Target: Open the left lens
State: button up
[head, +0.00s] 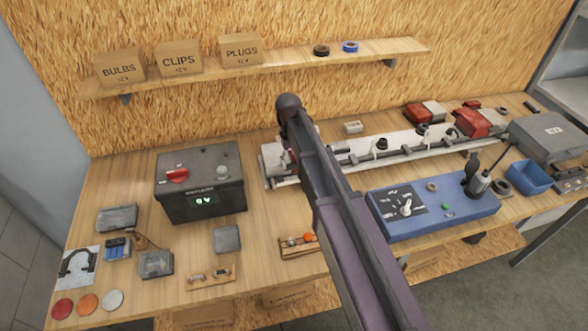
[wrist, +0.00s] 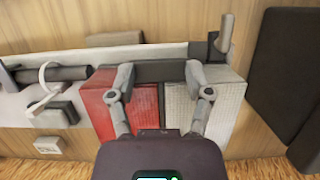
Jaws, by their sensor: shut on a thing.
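The left lamp's lens (wrist: 225,108), red on one side and ribbed pale on the other, fills the middle of the wrist view. My gripper (wrist: 160,72) is over it with its two fingers apart, closed on the lens from both sides. A dark strip of the lamp shows between the fingertips. My palm covers part of the lens. In the head view my own arm hides most of this lamp and the fingers; a pale part of the lamp (head: 271,161) shows at the left end of the white trailer frame bar (head: 373,147).
A black battery box (head: 203,188) reading 0V stands close left of the lamp. A blue tester (head: 432,210) is right of my arm. Red lamp parts (head: 474,123) lie at the back right. A shelf (head: 255,66) with boxes is above. Small parts lie at the front left.

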aim_at(291, 157)
dwell(0.4)
jog(key=shift+r, duration=0.15)
jog(key=shift+w+r+p, duration=0.25)
jog(key=shift+r+p, duration=0.35)
jog(key=shift+p, duration=0.15)
grip_shut()
jog(key=shift+p+v, duration=1.3)
jog(key=shift+v, duration=0.05)
jog(key=shift+w+a+r, duration=0.1)
jog(key=shift+w, duration=0.15)
jog(key=shift+p+v, duration=2.05)
jog(key=shift+w+r, duration=0.1)
jog(key=shift+w, duration=0.05)
jog(key=shift+w+p+v, duration=0.2)
jog(key=shift+p+v, duration=1.8)
jog(key=shift+a, duration=0.1)
